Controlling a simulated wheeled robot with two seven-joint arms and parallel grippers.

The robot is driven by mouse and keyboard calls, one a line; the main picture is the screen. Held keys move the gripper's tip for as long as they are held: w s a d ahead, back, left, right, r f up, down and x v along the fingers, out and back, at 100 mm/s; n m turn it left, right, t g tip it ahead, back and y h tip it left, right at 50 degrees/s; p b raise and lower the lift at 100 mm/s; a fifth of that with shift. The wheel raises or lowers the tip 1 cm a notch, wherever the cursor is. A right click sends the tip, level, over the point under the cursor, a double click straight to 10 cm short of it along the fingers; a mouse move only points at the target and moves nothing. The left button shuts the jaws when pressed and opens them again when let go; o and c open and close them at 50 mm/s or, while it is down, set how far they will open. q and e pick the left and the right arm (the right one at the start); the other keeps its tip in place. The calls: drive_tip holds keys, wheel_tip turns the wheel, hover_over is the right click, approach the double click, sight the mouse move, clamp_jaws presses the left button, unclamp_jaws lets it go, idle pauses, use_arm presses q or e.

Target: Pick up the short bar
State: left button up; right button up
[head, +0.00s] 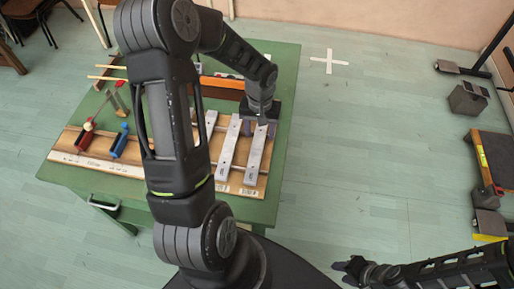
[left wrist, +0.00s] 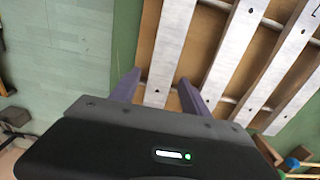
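Several pale metal bars lie side by side on a wooden frame (head: 82,158) on the green table. The rightmost bar (head: 253,160) looks the shortest; in the left wrist view it is the leftmost bar (left wrist: 172,42). My left gripper (head: 262,121) is over the far end of this bar. In the left wrist view the purple fingers of my left gripper (left wrist: 157,88) are apart, one on each side of the bar, with gaps showing. The bar's end is hidden by the gripper body. My right gripper (head: 347,270) is at the lower right, over the floor, away from the table.
A longer bar (head: 229,146) lies close beside the rightmost one. The green table (head: 284,85) also holds a red-handled tool (head: 85,139), a blue-handled tool (head: 119,142) and wooden sticks. My left arm hides part of the table. Open floor lies right of it.

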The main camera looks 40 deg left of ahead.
use_arm(q)
clamp_jaws()
idle(0.3)
idle(0.4)
wheel_tip(320, 180, up, 10)
drive_tip(key=b, duration=0.1)
idle(0.3)
drive_tip(key=shift+d, duration=0.1)
idle(0.4)
drive_tip(key=w+d+r+m, duration=0.1)
drive_tip(key=w+d+m, duration=0.2)
drive_tip(key=w+d, duration=0.2)
drive_tip(key=w+d+r+m, duration=0.1)
drive_tip(key=w+d, duration=0.4)
drive_tip(key=d, duration=0.6)
drive_tip(key=shift+r+m, duration=0.15)
drive_tip(key=shift+m, duration=0.75)
